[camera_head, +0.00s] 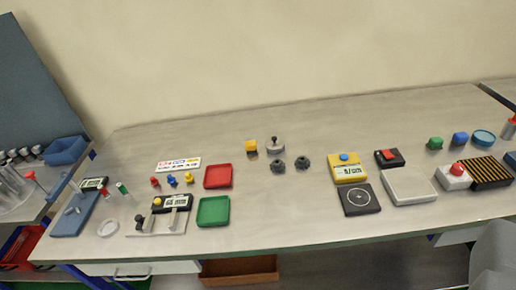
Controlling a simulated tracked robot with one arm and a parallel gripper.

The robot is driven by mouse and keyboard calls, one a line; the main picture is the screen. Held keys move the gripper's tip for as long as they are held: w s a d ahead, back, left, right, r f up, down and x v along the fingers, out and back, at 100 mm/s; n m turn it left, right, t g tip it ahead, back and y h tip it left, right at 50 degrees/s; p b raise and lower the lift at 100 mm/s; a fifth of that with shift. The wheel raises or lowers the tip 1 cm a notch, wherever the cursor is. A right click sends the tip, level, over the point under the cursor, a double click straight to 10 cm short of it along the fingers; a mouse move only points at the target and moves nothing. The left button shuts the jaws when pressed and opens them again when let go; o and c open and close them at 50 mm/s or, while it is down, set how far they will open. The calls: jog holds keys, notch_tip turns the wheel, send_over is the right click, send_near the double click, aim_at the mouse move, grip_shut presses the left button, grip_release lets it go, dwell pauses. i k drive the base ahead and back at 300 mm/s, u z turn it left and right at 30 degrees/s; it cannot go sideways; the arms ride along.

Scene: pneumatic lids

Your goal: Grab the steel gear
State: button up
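Three small grey parts sit together near the middle of the steel-topped table. Two are dark, round and gear-like: a left dark part (278,166) and a right dark part (303,162). A lighter grey round part with a knob on top (275,145) stands just behind them. I cannot tell for certain which one is the steel gear at this size. All three rest on the table with nothing holding them. I cannot make out my gripper or its fingers in this view.
A red tray (217,176) and a green tray (213,211) lie further left. A yellow scale (349,173) stands to the right. Table is clear in front of the parts. A blurry grey shape fills the bottom right corner.

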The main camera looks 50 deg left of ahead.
aim_at(302, 162)
jog(key=u, duration=0.55)
jog(key=i, duration=0.95)
jog(key=u, duration=0.6)
jog(key=k, duration=0.8)
jog(key=u, duration=0.2)
jog(key=i, duration=0.85)
jog(key=z, duration=0.1)
